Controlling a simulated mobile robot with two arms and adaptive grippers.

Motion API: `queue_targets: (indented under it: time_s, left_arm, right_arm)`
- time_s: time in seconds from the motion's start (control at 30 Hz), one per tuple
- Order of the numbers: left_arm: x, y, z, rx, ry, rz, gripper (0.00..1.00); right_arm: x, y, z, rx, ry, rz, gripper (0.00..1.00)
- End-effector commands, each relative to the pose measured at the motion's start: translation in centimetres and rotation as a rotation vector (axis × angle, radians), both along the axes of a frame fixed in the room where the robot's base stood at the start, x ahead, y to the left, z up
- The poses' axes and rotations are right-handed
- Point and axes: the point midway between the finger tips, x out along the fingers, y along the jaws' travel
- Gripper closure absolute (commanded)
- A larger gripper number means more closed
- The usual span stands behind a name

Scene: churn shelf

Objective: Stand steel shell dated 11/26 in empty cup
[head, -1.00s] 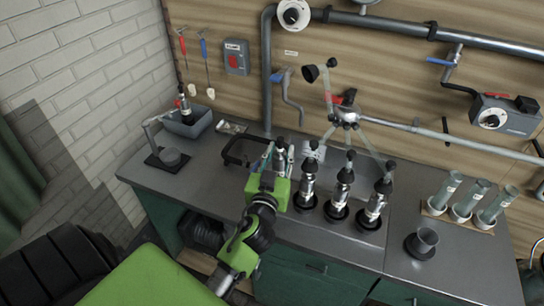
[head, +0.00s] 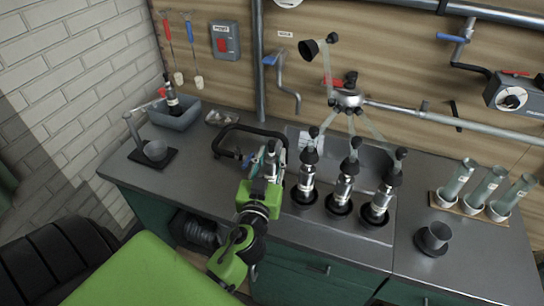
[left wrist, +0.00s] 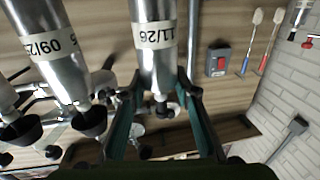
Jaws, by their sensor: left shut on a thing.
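The steel shell dated 11/26 (left wrist: 155,65) is between the fingers of my left gripper (left wrist: 155,100) in the left wrist view, its label upside down there. In the head view my left gripper (head: 268,175) is shut on this shell (head: 271,158), left of the row of shells. The shell looks upright; its lower end is hidden by the gripper. Three other steel shells (head: 344,187) stand in black cups to the right. A grey cup on a dark round base (head: 435,238) stands at the right and looks empty. My right gripper is not in view.
Glass tubes in white cups (head: 498,212) stand at the far right. A claw with hoses (head: 348,98) hangs behind the shells. A black curved handle (head: 250,129), a grey bin (head: 177,120) and a small stand (head: 154,152) are at the left.

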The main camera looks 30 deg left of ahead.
Motion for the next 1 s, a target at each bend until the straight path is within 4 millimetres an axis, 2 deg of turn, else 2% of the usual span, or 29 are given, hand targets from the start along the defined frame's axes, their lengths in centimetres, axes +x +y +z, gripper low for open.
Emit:
queue_targets:
  time_s: [0.1,0.13,0.2,0.5,0.63,0.77,1.0]
  left_arm:
    - [0.0,0.0,-0.3,0.000,-0.003,0.000,1.00]
    - [0.0,0.0,-0.3,-0.001,0.000,0.000,0.70]
    - [0.0,0.0,-0.2,-0.001,0.000,0.000,0.55]
    - [0.0,0.0,-0.2,-0.001,-0.001,0.000,0.55]
    - [0.0,0.0,0.4,0.001,-0.001,0.000,0.55]
    - [-2.0,-0.8,-0.5,-0.004,0.001,-0.001,0.55]
    - [-6.9,-2.8,-0.7,-0.005,0.001,0.001,0.55]
  right_arm:
    - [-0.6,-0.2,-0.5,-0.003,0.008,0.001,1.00]
    - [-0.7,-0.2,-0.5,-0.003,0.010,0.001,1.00]
    - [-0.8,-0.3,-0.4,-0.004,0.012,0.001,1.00]
    - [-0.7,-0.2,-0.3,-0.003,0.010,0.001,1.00]
    - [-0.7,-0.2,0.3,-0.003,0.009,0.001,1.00]
    - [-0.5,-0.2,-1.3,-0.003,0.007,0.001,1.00]
    - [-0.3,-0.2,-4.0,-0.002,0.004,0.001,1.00]
